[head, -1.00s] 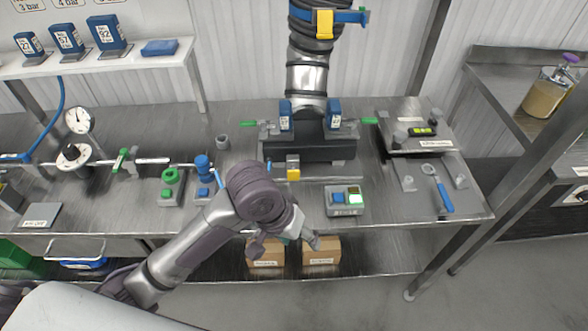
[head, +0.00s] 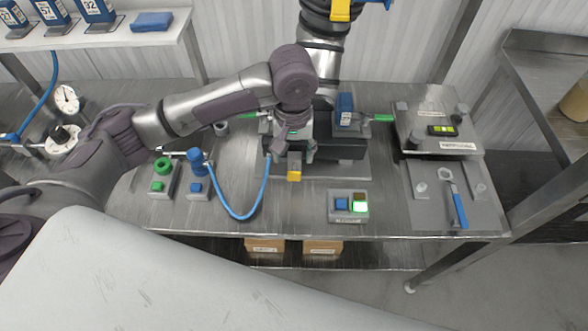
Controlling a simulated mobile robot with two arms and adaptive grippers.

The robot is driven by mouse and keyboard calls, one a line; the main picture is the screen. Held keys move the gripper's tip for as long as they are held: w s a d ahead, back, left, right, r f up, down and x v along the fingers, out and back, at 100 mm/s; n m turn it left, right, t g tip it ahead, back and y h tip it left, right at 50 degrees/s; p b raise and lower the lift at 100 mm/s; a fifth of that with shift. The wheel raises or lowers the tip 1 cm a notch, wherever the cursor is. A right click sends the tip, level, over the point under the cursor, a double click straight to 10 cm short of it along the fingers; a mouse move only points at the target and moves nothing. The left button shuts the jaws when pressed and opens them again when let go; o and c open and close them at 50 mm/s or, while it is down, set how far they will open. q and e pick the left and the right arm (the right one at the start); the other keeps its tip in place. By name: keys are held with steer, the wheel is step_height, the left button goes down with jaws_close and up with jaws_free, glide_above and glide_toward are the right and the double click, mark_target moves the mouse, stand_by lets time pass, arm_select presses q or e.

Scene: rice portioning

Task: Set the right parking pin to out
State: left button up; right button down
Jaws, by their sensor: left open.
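A green-ended handle (head: 383,118), which appears to be the right parking pin, sticks out on a thin rod at the machine's right side. I cannot tell its exact setting. A matching green handle (head: 248,115) shows on the left side, partly behind my arm. The dark machine base (head: 340,150) stands on the bench, with a blue tag block (head: 345,108) at its right. My left gripper (head: 291,152) is open and points down in front of the machine's left half, well left of the right pin. It hides part of the machine. My right gripper is out of view.
A blue hose (head: 240,217) loops from the blue valve (head: 197,162) to beside my left gripper. A yellow block (head: 294,172) sits just below it.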

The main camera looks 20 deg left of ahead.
mark_target(294, 172)
arm_select(q)
steer(key=f, duration=0.4)
steer(key=shift+w+a+f, duration=0.1)
steer(key=shift+w+f, duration=0.05)
steer(key=shift+w, duration=0.15)
step_height(294, 172, down, 4)
steer(key=shift+w+r+p, duration=0.1)
steer(key=shift+p, duration=0.35)
steer(key=shift+f, duration=0.6)
steer(key=c, duration=0.7)
jaws_close()
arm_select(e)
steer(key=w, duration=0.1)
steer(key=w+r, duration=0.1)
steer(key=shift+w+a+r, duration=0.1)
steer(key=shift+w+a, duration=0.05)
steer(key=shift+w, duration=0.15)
